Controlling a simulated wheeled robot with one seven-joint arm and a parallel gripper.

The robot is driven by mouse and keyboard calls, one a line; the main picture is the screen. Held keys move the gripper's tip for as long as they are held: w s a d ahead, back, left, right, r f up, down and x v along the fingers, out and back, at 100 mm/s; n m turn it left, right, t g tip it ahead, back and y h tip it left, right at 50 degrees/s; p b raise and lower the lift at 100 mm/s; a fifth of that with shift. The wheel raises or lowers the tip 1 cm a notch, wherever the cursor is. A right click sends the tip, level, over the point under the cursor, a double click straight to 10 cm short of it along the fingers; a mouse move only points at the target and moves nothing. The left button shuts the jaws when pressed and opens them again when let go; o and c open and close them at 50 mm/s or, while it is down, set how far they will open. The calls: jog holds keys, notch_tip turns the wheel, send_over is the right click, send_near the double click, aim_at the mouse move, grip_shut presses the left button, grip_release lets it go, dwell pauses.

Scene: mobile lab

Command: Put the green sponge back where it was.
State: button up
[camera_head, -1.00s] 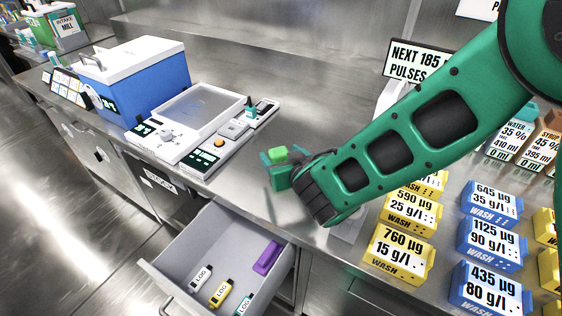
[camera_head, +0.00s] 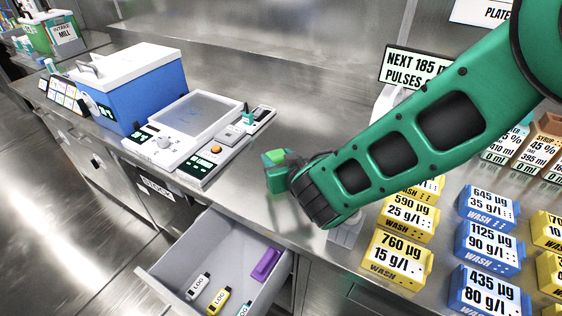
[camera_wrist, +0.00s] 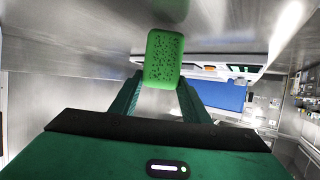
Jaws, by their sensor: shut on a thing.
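The green sponge (camera_wrist: 164,58) is between the two fingers of my gripper (camera_wrist: 160,88) in the wrist view, its pitted face toward the camera. In the head view the sponge (camera_head: 274,157) shows as a small bright green block at the tip of my gripper (camera_head: 277,168). My gripper is shut on it, above the metal counter (camera_head: 235,195) and behind the open drawer. I cannot tell how high it is held. My wrist hides part of the gripper.
An open grey drawer (camera_head: 172,261) holds a purple block (camera_head: 265,264) and several small LOG-labelled items. A white instrument panel (camera_head: 183,146) and a blue box (camera_head: 147,90) stand to the left. Yellow (camera_head: 398,255) and blue (camera_head: 482,245) labelled blocks crowd the right. Counter behind the gripper is clear.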

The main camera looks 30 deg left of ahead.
notch_tip(320, 180, up, 3)
jog(key=shift+f, duration=0.1)
jog(key=s+a+r, duration=0.3)
jog(key=s+r, duration=0.4)
jog(key=s, duration=0.4)
jog(key=shift+s+a, duration=0.15)
jog(key=shift+a, duration=0.25)
